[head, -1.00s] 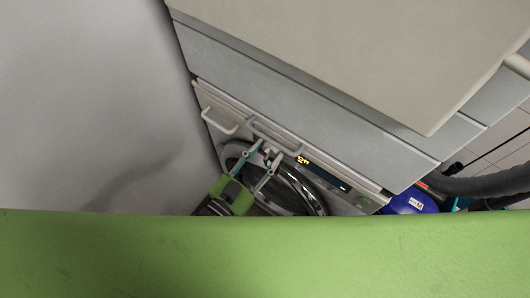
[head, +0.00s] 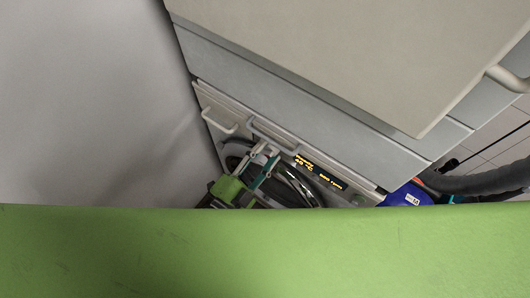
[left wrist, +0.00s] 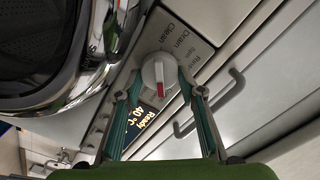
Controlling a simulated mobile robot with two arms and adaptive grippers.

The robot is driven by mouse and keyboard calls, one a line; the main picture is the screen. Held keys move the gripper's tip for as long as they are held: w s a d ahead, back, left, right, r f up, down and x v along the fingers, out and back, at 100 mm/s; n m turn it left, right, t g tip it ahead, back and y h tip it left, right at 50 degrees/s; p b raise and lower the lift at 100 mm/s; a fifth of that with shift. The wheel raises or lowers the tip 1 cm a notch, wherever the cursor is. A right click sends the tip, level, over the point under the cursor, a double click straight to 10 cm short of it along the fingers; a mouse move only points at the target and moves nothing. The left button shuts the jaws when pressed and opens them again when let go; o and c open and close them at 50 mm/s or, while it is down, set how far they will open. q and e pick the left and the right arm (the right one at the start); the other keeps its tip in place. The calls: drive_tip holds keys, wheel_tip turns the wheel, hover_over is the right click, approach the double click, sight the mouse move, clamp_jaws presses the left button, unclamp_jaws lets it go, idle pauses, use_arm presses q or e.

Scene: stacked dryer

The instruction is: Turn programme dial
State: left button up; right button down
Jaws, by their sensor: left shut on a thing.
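The programme dial (left wrist: 158,72) is a round white knob with a red mark, on the machine's control panel in the left wrist view. My left gripper (left wrist: 162,84) has its two fingers on either side of the dial and is shut on it. In the head view my left gripper (head: 268,150) reaches the panel; the dial is hidden there behind the fingers. A lit display (head: 320,172) is beside it, and in the left wrist view the display (left wrist: 140,117) reads "Ready" and "40". Labels such as "Drain" are printed near the dial. My right gripper is not in view.
The round door (head: 295,188) with a shiny rim lies just below the panel. Handles (head: 220,121) stick out above the panel. A grey wall (head: 90,100) is close on the left. A blue container (head: 407,196) and a dark hose (head: 480,180) are at the right.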

use_arm(q)
drive_tip(key=shift+m, duration=0.6)
drive_tip(key=o, duration=1.1)
drive_tip(key=shift+s, duration=0.1)
drive_tip(key=v, duration=1.2)
drive_tip(key=shift+f, duration=0.1)
